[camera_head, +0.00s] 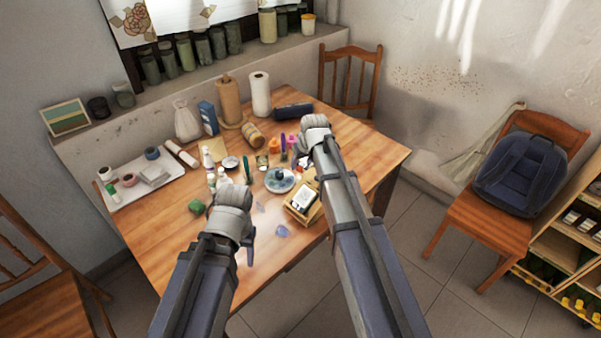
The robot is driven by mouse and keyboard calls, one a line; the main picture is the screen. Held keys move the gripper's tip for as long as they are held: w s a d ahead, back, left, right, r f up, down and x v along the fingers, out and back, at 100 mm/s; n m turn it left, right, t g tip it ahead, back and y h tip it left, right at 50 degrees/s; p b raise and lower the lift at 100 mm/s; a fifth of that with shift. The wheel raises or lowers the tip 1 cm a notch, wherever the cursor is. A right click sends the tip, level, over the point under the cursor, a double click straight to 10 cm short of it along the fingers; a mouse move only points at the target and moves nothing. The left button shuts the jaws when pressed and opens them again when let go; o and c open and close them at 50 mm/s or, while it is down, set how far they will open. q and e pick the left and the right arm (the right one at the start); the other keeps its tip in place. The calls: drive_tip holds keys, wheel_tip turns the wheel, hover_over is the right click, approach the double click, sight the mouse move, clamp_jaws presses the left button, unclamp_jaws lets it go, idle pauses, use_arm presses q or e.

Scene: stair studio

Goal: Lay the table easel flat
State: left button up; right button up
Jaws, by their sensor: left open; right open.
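The table easel (294,212) is a small wooden frame near the front edge of the wooden table. It bears a small white panel with a dark picture, and it looks tilted up. My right forearm passes close along its right side and may hide part of it. My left gripper (246,240) is open and empty, to the left of the easel and over the front of the table. My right gripper (312,140) is open, beyond the easel over the table's right half. Its fingertips are mostly hidden by its own wrist.
Paint bottles, a round blue palette dish (279,186) and small jars crowd the table's middle. A white tray (122,196) lies at left, paper rolls (261,95) stand at the back. A chair with a dark backpack (522,175) stands at right. The table's front left is clear.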

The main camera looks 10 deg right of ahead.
sight(300, 168)
drive_tip(key=b+x, duration=0.2)
drive_tip(key=x, duration=0.1)
drive_tip(key=shift+f, duration=0.15)
use_arm(q)
wheel_tip(300, 168, down, 3)
use_arm(e)
drive_tip(key=shift+c, duration=0.2)
clamp_jaws()
idle(0.9)
